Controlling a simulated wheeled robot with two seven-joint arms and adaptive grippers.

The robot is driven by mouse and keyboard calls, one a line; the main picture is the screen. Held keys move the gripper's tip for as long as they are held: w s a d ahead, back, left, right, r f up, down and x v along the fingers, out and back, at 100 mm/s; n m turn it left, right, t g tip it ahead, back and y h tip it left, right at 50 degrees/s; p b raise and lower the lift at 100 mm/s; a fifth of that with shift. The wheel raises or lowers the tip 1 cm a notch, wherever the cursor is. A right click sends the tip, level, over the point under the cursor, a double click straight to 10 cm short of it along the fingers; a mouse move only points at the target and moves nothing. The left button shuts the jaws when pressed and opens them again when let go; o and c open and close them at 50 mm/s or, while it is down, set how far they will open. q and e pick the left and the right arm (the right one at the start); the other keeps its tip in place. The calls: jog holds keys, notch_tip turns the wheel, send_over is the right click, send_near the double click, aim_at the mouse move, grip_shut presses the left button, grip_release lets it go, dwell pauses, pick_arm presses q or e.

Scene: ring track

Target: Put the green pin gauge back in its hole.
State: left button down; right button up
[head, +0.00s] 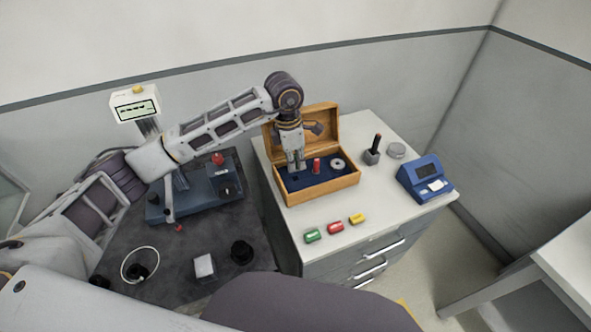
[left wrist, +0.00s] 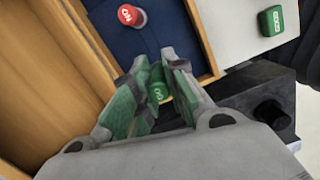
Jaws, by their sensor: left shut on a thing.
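My left gripper (head: 296,165) is over the left part of an open wooden box (head: 333,187) with a dark blue lining. In the left wrist view, the left gripper (left wrist: 160,72) is shut on the green pin gauge (left wrist: 158,92), whose lettered green end shows between the fingers. The gauge's lower end and its hole are hidden or too small to make out, so I cannot tell whether it is in the hole. A red pin gauge (head: 316,165) stands upright in the lining to the right of the gripper; its lettered top also shows in the wrist view (left wrist: 131,15). My right gripper is not in view.
A metal ring (head: 337,164) lies in the box. Green (head: 312,236), red (head: 335,227) and yellow (head: 357,218) blocks lie in front of it. A dark block with a handle (head: 372,156) and a blue device (head: 425,180) stand to the right. The box lid (head: 322,121) stands open behind.

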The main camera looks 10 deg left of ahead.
pick_arm(q)
jog(key=shift+f, duration=2)
jog(key=c, duration=1.4)
grip_release()
jog(key=shift+c, duration=0.2)
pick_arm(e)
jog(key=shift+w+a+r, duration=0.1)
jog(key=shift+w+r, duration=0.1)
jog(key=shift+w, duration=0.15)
pick_arm(q)
jog(key=shift+f, duration=0.15)
